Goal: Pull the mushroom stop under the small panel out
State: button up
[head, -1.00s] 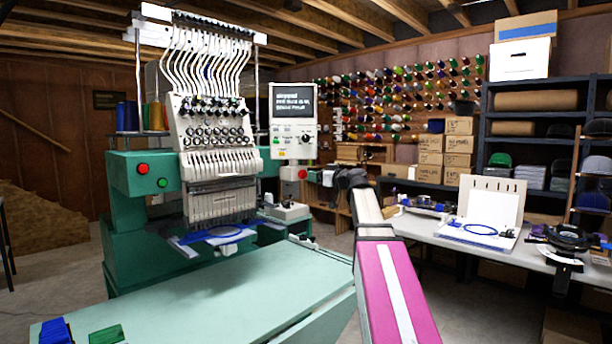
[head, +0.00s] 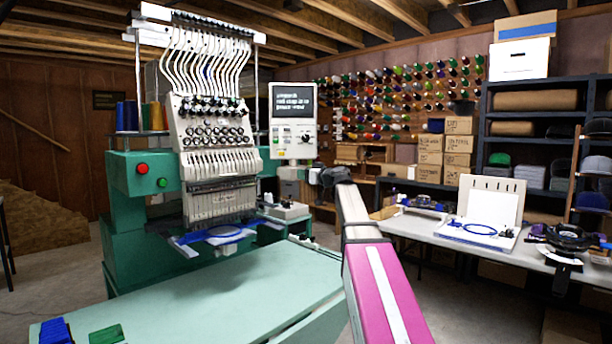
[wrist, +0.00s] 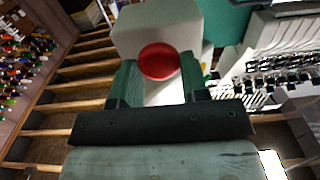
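The small panel (head: 293,119) with a dark screen stands right of the embroidery machine in the head view. Beneath it is a pale grey box (head: 291,182). The red mushroom stop is hidden behind my gripper in the head view. In the wrist view the red stop (wrist: 158,61) shows as a round cap on the pale box (wrist: 125,35). My gripper (wrist: 159,74) has its two green fingers apart, one on each side of the cap; whether they touch it I cannot tell. In the head view my gripper (head: 326,178) is at the box's right side.
The green embroidery machine (head: 215,130) fills the left, with its pale green table (head: 215,290) in front. A red and a green button sit on its left. A white work table (head: 470,242) with hoops stands at right.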

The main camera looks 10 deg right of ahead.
jog(key=shift+s+d, duration=0.3)
jog(key=shift+s, duration=0.15)
grip_shut()
jog(key=o, duration=1.2)
grip_release()
jog(key=shift+c, duration=0.2)
jog(key=shift+d, duration=0.1)
jog(key=v, duration=1.1)
